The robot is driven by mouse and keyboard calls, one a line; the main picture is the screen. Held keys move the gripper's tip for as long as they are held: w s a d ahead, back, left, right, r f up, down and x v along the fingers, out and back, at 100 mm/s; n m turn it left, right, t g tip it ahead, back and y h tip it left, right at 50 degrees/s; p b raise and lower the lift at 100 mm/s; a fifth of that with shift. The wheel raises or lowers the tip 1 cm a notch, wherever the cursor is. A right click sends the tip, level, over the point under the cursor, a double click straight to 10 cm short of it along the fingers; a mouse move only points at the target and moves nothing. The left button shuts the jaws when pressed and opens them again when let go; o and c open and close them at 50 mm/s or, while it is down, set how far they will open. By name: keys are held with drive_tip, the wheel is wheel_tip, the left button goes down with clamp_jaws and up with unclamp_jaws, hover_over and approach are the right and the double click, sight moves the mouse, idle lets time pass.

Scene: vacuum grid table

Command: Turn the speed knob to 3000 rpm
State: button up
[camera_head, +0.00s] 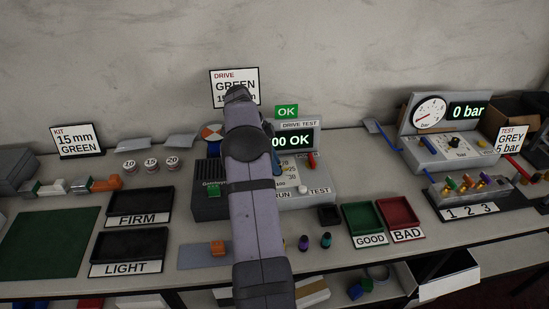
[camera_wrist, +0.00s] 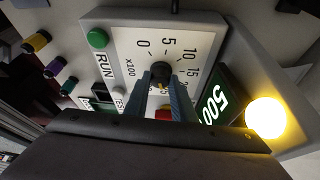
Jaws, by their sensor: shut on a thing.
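The black speed knob (camera_wrist: 161,70) sits at the middle of a white dial plate (camera_wrist: 135,43) marked 0, 5, 10, 15, 20 and x100 in the wrist view. My gripper (camera_wrist: 160,78) is shut on the knob from above, one blue-grey finger on each side. A small orange mark shows between the fingers, but I cannot tell exactly where the knob points. The drive test display (camera_head: 298,140) shows "00 OK" in the head view, its left part hidden by my arm. In the wrist view the display (camera_wrist: 217,104) shows "500", partly cut off.
A green RUN button (camera_wrist: 97,38), a white TEST button (camera_wrist: 118,92), a red part (camera_wrist: 165,114) and a lit yellow lamp (camera_wrist: 265,118) surround the dial. The GOOD tray (camera_head: 364,236) and BAD tray (camera_head: 401,233) lie right of the drive unit. A pressure tester (camera_head: 425,152) stands farther right.

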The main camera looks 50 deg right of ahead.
drive_tip(key=shift+w+d+r+m+y+p, duration=0.1)
drive_tip(key=shift+m+y+p, duration=0.4)
drive_tip(key=shift+m+p, duration=0.75)
drive_tip(key=shift+m, duration=0.25)
drive_tip(key=o, duration=1)
drive_tip(key=shift+v, duration=2.4)
drive_tip(key=p+v, duration=0.2)
drive_tip(key=p, duration=0.1)
drive_tip(key=shift+w+r, duration=0.1)
drive_tip(key=shift+w, duration=0.05)
drive_tip(key=shift+o, duration=0.3)
